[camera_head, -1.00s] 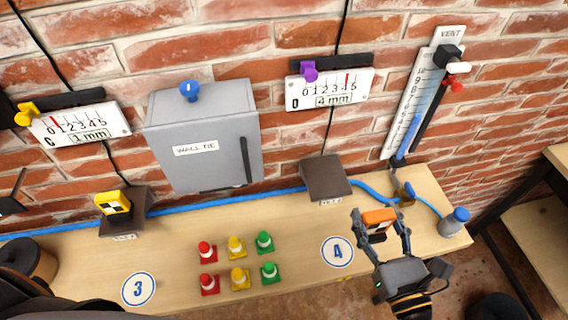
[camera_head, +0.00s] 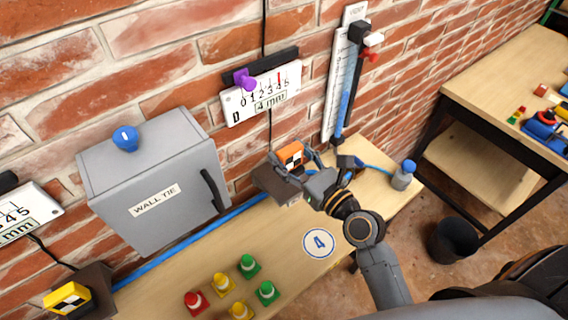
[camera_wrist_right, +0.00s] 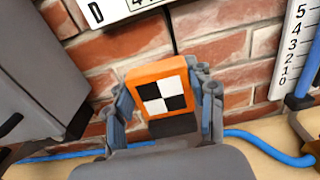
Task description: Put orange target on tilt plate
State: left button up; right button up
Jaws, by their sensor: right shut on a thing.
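The orange target (camera_head: 290,155), with a black and white checker face, is at the brown tilt plate (camera_head: 268,181) below gauge D. My right gripper (camera_head: 293,164) is shut on it. In the right wrist view the orange target (camera_wrist_right: 160,93) sits upright between the two fingers of my right gripper (camera_wrist_right: 162,112), with a dark surface under it. I cannot tell whether the target touches the plate, which my gripper partly hides. My left gripper is not in view.
A grey cabinet (camera_head: 157,180) marked WALL TIE is on the brick wall. Gauge D (camera_head: 262,95) is above the plate. Several small cones (camera_head: 248,266) stand on the bench. A yellow target (camera_head: 68,299) is at lower left. A blue-capped bottle (camera_head: 403,175) stands at the bench's right end.

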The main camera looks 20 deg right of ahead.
aim_at(286, 164)
jog(key=shift+w+f, duration=0.9)
jog(key=shift+f, duration=0.2)
jog(key=shift+w+f, duration=0.15)
jog(key=shift+f, duration=0.05)
jog(key=f, duration=0.1)
jog(key=f+b, duration=0.1)
jog(key=f, duration=0.1)
jog(key=shift+w+a+f, duration=0.1)
jog(key=shift+w+a, duration=0.05)
jog(key=shift+w, duration=0.15)
jog(key=shift+f, duration=0.25)
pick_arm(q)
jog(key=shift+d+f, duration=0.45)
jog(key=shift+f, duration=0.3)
pick_arm(e)
jog(key=shift+f, duration=0.1)
jog(key=o, duration=1.3)
jog(key=shift+b, duration=0.3)
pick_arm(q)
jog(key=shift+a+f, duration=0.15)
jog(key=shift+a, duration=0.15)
pick_arm(e)
jog(key=shift+o, duration=0.2)
